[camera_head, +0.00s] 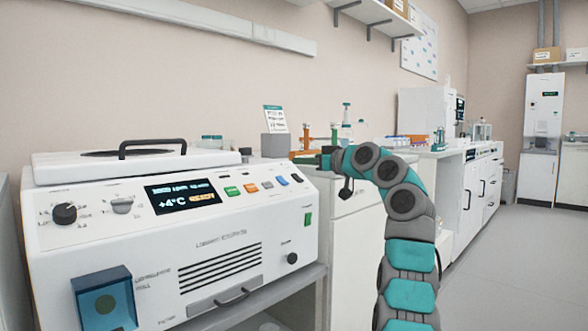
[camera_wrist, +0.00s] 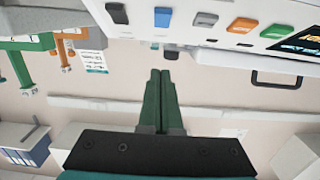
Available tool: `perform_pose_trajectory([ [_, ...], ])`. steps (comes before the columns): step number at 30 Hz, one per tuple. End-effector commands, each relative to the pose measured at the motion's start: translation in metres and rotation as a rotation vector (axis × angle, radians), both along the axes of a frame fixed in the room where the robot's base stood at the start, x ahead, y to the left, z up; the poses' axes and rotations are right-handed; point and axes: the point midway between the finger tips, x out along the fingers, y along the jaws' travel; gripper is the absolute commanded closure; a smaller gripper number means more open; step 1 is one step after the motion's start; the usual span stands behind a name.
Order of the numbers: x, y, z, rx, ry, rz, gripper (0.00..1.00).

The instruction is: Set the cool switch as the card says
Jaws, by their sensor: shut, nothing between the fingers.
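A white lab machine (camera_head: 90,230) has a sloped control panel with a lit display (camera_head: 183,196) reading +4°C. A row of small switches runs right of it: green (camera_head: 233,191), orange (camera_head: 250,188), grey (camera_head: 267,185), blue (camera_head: 282,181) and black (camera_head: 297,178). Their labels are too small to read, so I cannot tell which is the cool switch. A card (camera_head: 274,119) stands behind the machine; its text is unreadable, also in the wrist view (camera_wrist: 93,61). My gripper (camera_head: 308,160) is shut and empty near the panel's right end. Its fingertips (camera_wrist: 160,72) look apart from the switches.
Two knobs (camera_head: 64,213) (camera_head: 122,205) sit left of the display. A black handle (camera_head: 152,148) rises from the lid. A white cabinet (camera_head: 355,240) adjoins on the right; open floor (camera_head: 510,260) lies farther right.

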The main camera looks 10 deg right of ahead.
Motion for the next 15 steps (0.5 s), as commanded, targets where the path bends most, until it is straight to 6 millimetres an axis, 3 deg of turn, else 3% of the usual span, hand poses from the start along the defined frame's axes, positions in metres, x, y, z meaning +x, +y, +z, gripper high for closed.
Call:
perform_pose_trajectory([
  [6, -0.029, -0.021, 0.011, 0.0, -0.003, -0.001, 1.0],
  [15, -0.043, -0.03, 0.016, -0.001, 0.001, 0.001, 1.0],
])
